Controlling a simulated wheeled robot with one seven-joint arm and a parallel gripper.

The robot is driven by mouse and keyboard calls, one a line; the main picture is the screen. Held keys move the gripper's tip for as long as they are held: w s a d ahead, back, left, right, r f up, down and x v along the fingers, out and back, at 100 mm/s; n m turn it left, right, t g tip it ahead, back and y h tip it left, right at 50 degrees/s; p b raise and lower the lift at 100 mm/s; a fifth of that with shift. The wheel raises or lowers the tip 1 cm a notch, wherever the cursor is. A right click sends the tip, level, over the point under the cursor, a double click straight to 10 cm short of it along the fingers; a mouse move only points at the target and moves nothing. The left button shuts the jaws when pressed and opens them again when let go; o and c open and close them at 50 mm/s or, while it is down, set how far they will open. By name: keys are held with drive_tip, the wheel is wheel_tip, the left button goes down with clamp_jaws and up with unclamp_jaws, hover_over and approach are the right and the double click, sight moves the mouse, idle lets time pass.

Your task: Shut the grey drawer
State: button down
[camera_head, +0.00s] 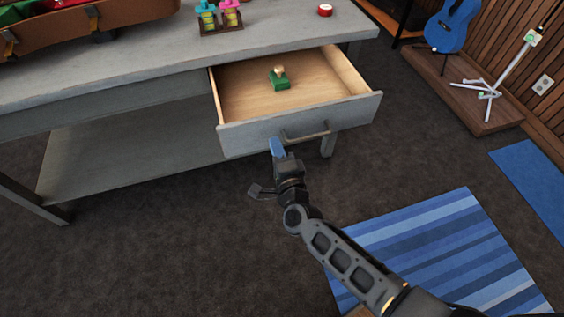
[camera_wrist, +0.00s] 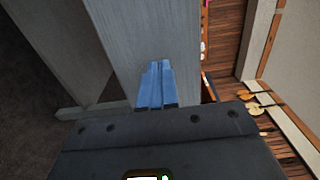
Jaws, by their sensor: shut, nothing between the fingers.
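The grey drawer (camera_head: 248,136) is pulled out from the grey table, with its pale wooden inside showing in the head view. A bar handle (camera_head: 306,135) is on its front. A green stamp (camera_head: 280,80) with a pale knob stands inside the drawer. My gripper (camera_head: 276,146) has blue fingertips and is shut and empty. It is at the drawer front, left of the handle; I cannot tell whether it touches. In the wrist view my shut fingers (camera_wrist: 155,84) point at a grey wooden surface, which appears to be the drawer front (camera_wrist: 150,35).
The table top (camera_head: 130,62) holds a brown case (camera_head: 90,22), a small rack of colourful items (camera_head: 220,18) and a red round thing (camera_head: 325,10). A blue ukulele (camera_head: 450,25) and a white stand (camera_head: 490,88) are at right. A striped blue rug (camera_head: 440,250) lies on the floor.

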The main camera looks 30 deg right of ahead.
drive_tip(key=shift+x, duration=1.2)
